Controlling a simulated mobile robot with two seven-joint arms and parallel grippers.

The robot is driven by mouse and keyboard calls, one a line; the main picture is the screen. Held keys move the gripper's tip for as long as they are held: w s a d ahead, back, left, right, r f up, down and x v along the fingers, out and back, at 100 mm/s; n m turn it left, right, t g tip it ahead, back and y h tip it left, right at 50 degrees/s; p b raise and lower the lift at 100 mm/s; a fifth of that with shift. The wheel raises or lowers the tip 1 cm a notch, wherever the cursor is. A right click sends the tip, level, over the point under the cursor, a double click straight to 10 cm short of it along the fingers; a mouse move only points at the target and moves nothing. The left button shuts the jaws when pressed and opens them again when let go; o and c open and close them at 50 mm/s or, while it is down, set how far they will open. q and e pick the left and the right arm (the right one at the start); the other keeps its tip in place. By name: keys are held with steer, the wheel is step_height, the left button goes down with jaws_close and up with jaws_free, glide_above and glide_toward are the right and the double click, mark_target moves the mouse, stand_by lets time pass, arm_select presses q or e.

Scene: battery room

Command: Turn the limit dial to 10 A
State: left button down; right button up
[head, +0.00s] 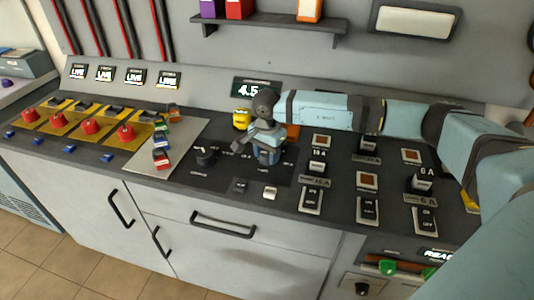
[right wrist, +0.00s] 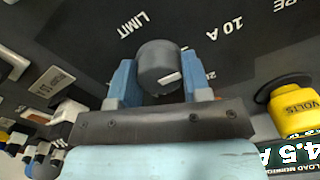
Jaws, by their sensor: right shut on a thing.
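The limit dial (right wrist: 158,68) is a dark grey round knob with a white mark on its face, beside the printed word LIMIT. My right gripper (right wrist: 158,80) is shut on it, with one blue finger on each side. The white mark points to the right and slightly up in the right wrist view, toward a partly hidden label that starts with 2. The 10 A label (right wrist: 225,28) is printed further up and right. In the head view my right gripper (head: 268,155) is over the black panel and mostly hides the dial. My left gripper is not in view.
A yellow VOLTS knob (right wrist: 295,108) stands close to the gripper. Another black knob (head: 205,154) is to its left. A display (head: 255,89) reads 4.5. Several switches and breakers (head: 311,198) lie to the right, and red knobs (head: 126,133) at the left.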

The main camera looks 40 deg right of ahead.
mark_target(267, 153)
steer(key=o, duration=0.9)
steer(key=shift+o, duration=0.2)
steer(key=shift+r, duration=0.1)
step_height(267, 153, up, 14)
steer(key=shift+f, duration=0.2)
